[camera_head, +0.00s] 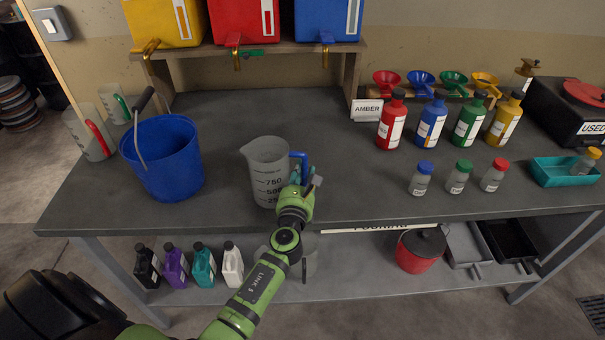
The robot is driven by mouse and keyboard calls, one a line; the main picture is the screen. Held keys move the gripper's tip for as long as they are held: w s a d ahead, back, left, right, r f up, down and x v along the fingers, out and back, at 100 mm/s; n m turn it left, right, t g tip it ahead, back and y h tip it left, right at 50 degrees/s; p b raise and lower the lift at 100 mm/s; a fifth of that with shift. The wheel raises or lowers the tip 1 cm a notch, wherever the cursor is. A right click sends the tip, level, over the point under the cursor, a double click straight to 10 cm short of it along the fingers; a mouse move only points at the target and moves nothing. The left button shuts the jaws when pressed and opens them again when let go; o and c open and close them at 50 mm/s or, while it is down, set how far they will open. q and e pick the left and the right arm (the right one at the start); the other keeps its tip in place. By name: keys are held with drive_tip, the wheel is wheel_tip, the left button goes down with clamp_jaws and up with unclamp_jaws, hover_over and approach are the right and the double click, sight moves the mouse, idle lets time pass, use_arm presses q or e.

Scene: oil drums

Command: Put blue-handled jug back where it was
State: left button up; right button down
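The blue-handled jug (266,170) is a clear grey measuring jug with dark scale marks. It appears upright at the middle of the dark bench, with its spout to the left and its blue handle (300,160) to the right. My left gripper (307,180) is at the handle's lower part, with grey fingers close around or beside it. The gripper's own body hides the fingertips, so I cannot see whether they close on the handle. I cannot tell whether the jug's base touches the bench. My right gripper is not in view.
A blue bucket (165,160) stands left of the jug. A red-handled jug (86,135) and a green-handled jug (113,104) stand at the left end. Coloured bottles (432,124) and small jars (458,178) stand to the right. Bench behind the jug is clear.

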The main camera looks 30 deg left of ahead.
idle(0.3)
use_arm(q)
drive_tip(key=shift+r, duration=0.25)
drive_tip(key=b+v, duration=0.1)
drive_tip(key=v, duration=1.1)
